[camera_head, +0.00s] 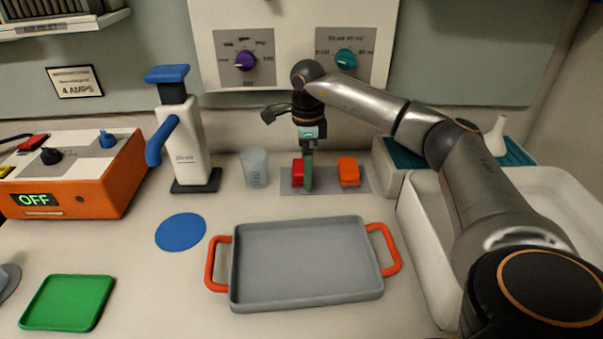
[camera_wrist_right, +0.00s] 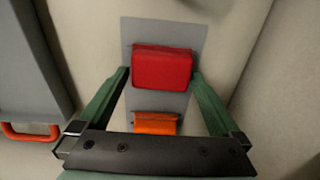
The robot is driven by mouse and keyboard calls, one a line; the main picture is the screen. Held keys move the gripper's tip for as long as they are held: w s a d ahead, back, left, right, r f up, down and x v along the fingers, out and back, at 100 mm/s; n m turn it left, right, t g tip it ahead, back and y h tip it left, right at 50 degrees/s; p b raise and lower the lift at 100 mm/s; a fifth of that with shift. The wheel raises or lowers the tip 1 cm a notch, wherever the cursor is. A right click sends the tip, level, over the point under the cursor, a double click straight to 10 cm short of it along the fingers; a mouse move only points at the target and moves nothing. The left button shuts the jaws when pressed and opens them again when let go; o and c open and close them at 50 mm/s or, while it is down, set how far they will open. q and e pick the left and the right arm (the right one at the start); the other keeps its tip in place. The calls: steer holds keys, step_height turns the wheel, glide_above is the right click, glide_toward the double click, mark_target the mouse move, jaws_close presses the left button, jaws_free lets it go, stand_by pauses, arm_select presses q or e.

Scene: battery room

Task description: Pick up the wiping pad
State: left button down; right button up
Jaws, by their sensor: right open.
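Two small blocks lie on a grey mat (camera_head: 325,188) at the back of the counter: a red one (camera_head: 298,173) and an orange one (camera_head: 348,171). I cannot tell from their looks which is the wiping pad. My right gripper (camera_head: 308,186) points down at the red block, its green finger partly covering it in the head view. In the right wrist view the open fingers (camera_wrist_right: 160,74) lie on either side of the red block (camera_wrist_right: 162,67), with no clear contact. The orange block (camera_wrist_right: 155,124) shows nearer the gripper's palm, partly hidden. My left gripper is out of view.
A grey tray with orange handles (camera_head: 305,262) lies in front. A clear cup (camera_head: 255,168) and a white blue-handled press (camera_head: 182,140) stand left of the mat. A white basin (camera_head: 422,255) is at right. The counter around the blue disc (camera_head: 181,232) is clear.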

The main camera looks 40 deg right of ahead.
steer(key=shift+f, duration=0.1)
steer(key=c, duration=1.1)
steer(key=shift+o, duration=0.2)
steer(key=shift+r, duration=0.5)
step_height(320, 180, up, 2)
steer(key=shift+r, duration=0.15)
steer(key=w+a+r+p, duration=0.1)
steer(key=w+a+r, duration=0.1)
steer(key=a+r, duration=0.7)
steer(key=a, duration=0.4)
steer(key=shift+w+a+r, duration=0.3)
steer(key=shift+a+r, duration=0.1)
